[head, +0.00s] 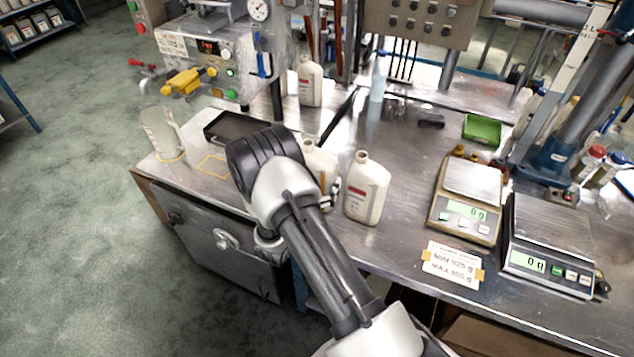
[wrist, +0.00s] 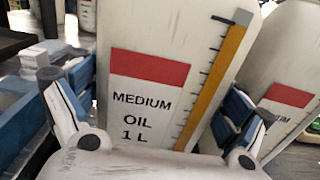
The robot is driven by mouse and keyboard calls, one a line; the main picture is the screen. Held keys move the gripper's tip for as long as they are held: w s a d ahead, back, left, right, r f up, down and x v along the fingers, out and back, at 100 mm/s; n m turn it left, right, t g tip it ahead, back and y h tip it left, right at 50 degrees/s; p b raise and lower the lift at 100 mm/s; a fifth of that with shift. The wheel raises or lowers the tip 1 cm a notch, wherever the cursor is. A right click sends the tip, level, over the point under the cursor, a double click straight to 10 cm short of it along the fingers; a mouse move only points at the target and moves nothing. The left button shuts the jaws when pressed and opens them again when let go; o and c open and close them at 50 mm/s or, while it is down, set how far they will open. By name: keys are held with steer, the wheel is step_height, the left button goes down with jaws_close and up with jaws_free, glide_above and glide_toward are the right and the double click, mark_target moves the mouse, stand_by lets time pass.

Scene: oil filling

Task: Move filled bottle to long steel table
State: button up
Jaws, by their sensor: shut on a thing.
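My gripper (head: 329,190) is shut on a white bottle (head: 319,160) with a red-and-white label. In the wrist view the held bottle (wrist: 165,75) reads "MEDIUM OIL 1 L" and has an orange level strip. It looks upright, with a finger on each side. My arm hides its lower part in the head view, so I cannot tell whether it touches the surface. The long steel table (head: 405,195) spreads to the right. A second similar bottle (head: 367,188) stands on it, just right of my gripper; it also shows in the wrist view (wrist: 290,95).
Two scales (head: 466,215) (head: 548,250) reading 0 g stand on the right. A sign card (head: 453,265) lies in front. A third bottle (head: 310,82) stands behind, near the filling machine (head: 205,60). A clear jug (head: 160,135) stands at left. Bare steel lies behind the second bottle.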

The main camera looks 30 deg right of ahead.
stand_by(0.3)
steer(key=shift+f, duration=0.2)
steer(key=o, duration=1.6)
